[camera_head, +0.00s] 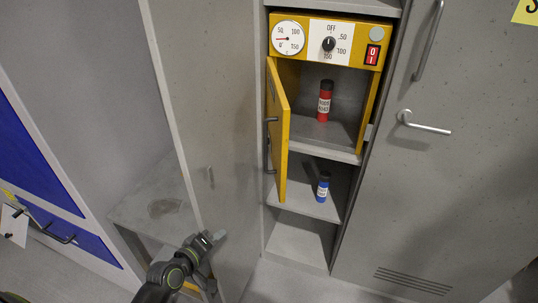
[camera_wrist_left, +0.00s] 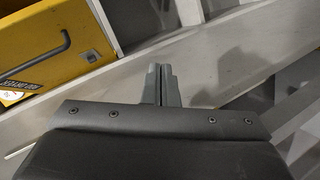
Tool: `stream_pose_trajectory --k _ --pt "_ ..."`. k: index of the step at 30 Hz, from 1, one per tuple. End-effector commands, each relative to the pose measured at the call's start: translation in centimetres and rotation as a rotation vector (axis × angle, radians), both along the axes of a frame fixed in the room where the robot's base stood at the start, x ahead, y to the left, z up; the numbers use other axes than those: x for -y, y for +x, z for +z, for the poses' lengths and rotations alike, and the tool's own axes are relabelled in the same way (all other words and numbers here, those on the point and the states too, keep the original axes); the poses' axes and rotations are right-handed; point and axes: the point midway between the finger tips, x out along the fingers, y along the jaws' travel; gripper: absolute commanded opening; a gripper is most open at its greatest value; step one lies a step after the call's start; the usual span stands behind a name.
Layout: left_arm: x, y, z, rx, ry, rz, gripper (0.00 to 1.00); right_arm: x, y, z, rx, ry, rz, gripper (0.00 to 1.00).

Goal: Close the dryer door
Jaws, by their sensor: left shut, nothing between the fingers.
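The yellow dryer (camera_head: 331,60) sits in an open cabinet, with a dial, a knob and a red switch on its front. Its yellow door (camera_head: 283,140) is hinged on the left and stands open, seen nearly edge-on, with a dark bar handle (camera_head: 268,145) on its outer face. A yellow panel (camera_wrist_left: 100,25) with a label and a dark handle (camera_wrist_left: 45,60) shows at upper left in the left wrist view. My left gripper (camera_head: 218,236) is shut and empty, below and left of the door and apart from it. Its closed fingers show in the left wrist view (camera_wrist_left: 158,84). My right gripper is not in view.
A red bottle (camera_head: 324,101) stands inside the dryer and a blue bottle (camera_head: 322,187) on the shelf below. The grey cabinet door (camera_head: 205,120) stands open left of the dryer. A closed grey door (camera_head: 450,160) with a lever handle is at right.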

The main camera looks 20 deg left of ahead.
Motion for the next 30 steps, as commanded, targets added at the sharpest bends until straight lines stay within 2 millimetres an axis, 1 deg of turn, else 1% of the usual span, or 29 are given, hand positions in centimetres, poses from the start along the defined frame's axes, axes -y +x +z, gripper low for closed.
stream_pose_trajectory --k 1,2,3,6,9,12,14,17,27,30 --pt "0.7 1.0 5.3 0.070 -0.086 -0.005 0.00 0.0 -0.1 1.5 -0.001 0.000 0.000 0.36" --pt "1.2 1.4 7.6 0.102 -0.138 -0.009 0.00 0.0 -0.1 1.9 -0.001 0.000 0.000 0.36" --pt "1.7 1.7 10.3 0.141 -0.204 -0.016 0.00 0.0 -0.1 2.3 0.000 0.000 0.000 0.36" --pt "2.9 1.9 15.8 0.212 -0.341 -0.041 0.00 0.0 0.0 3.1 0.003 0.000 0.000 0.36" --pt "3.6 1.8 18.8 0.247 -0.422 -0.063 0.00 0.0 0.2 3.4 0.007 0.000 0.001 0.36" --pt "4.0 2.0 19.9 0.259 -0.457 -0.071 0.00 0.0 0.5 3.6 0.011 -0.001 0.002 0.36" --pt "4.2 2.4 20.1 0.262 -0.464 -0.073 0.00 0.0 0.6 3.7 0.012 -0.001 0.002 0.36" --pt "4.6 3.7 20.1 0.263 -0.464 -0.072 0.00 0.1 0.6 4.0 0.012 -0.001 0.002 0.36" --pt "7.0 10.1 20.1 0.261 -0.460 -0.072 0.00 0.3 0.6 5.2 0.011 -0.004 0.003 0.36" --pt "7.8 11.5 20.1 0.260 -0.462 -0.072 0.00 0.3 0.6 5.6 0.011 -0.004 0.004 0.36"
